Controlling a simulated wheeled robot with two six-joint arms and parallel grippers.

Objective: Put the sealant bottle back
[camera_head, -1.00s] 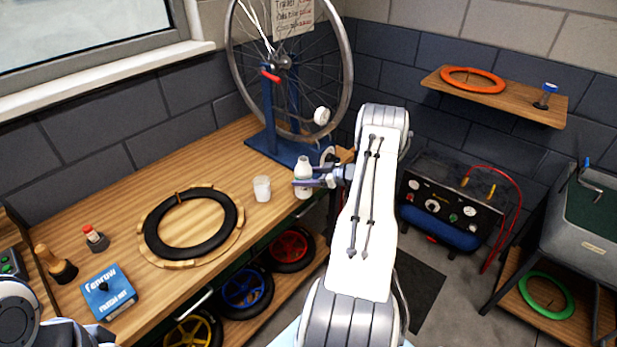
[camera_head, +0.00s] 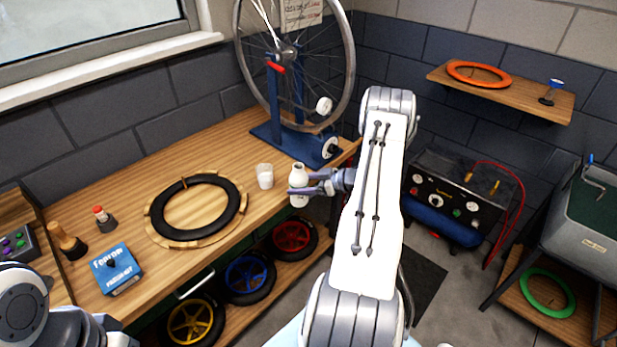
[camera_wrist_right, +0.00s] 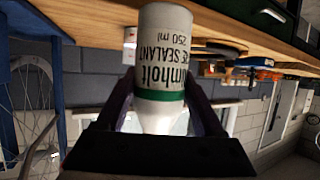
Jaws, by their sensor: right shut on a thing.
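The sealant bottle (camera_head: 299,174) is white, with a green band and dark lettering that show in the right wrist view (camera_wrist_right: 160,70). It appears upright in the head view, near the bench's front edge. I cannot tell if its base touches anything. My right gripper (camera_head: 298,190) is shut around the bottle, one finger on each side, and partly covers it. My left arm shows at the lower left of the head view, but its gripper is out of the picture.
Coloured wheels (camera_head: 250,278) sit below. A wall shelf (camera_head: 520,92) hangs at the right.

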